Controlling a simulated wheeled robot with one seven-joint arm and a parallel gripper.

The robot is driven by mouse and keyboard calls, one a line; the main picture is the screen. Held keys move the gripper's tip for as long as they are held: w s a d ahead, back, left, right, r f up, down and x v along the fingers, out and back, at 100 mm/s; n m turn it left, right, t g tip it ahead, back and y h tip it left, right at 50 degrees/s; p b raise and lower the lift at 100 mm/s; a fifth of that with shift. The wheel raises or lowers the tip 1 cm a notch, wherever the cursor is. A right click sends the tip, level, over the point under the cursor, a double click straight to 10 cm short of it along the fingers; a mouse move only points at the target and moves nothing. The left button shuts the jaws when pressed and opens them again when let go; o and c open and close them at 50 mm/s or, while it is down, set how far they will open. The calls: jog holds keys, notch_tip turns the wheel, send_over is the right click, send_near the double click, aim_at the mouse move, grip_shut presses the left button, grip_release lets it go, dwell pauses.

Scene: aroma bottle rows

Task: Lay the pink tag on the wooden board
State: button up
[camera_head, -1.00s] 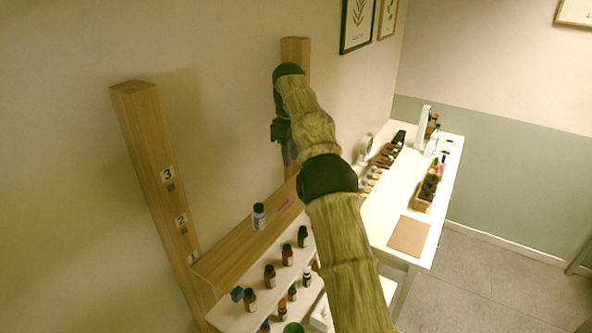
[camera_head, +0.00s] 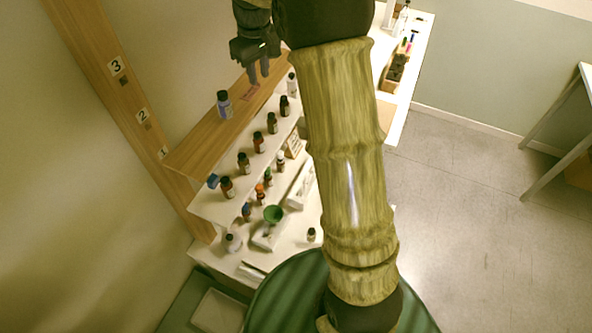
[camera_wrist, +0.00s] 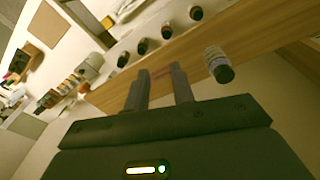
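The pink tag (camera_head: 249,93) lies flat on the long wooden board (camera_head: 205,138), the top shelf on the wall. It is near the board's far end, beyond a white bottle with a dark cap (camera_head: 224,104) that stands on the same board. My gripper (camera_head: 259,80) points down just above the tag, its two fingers apart. In the wrist view the open fingers (camera_wrist: 160,72) frame a reddish patch of the tag on the board (camera_wrist: 225,35), with no tag seen clamped between them. The exact gap between fingertips and tag cannot be told.
White shelves below the board hold several small dark bottles (camera_head: 258,142). A green funnel (camera_head: 273,213) stands lower down. A numbered wooden post (camera_head: 119,70) rises at the left. A white table (camera_head: 416,40) with a box of dark items (camera_head: 396,72) is at the back right.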

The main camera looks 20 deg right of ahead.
jog(key=s+f+m, duration=0.2)
jog(key=s+f, duration=0.2)
jog(key=s, duration=0.8)
jog(key=s+f+m+t, duration=0.1)
jog(key=s+f+m, duration=0.2)
jog(key=s, duration=1)
jog(key=shift+s+x, duration=0.2)
jog(key=shift+x, duration=0.9)
jog(key=shift+s+d, duration=0.1)
jog(key=shift+s, duration=0.05)
jog(key=s+b+x, duration=0.3)
jog(key=b+x, duration=1.3)
jog(key=shift+s+f, duration=0.2)
jog(key=shift+f, duration=0.1)
jog(key=shift+r, duration=0.1)
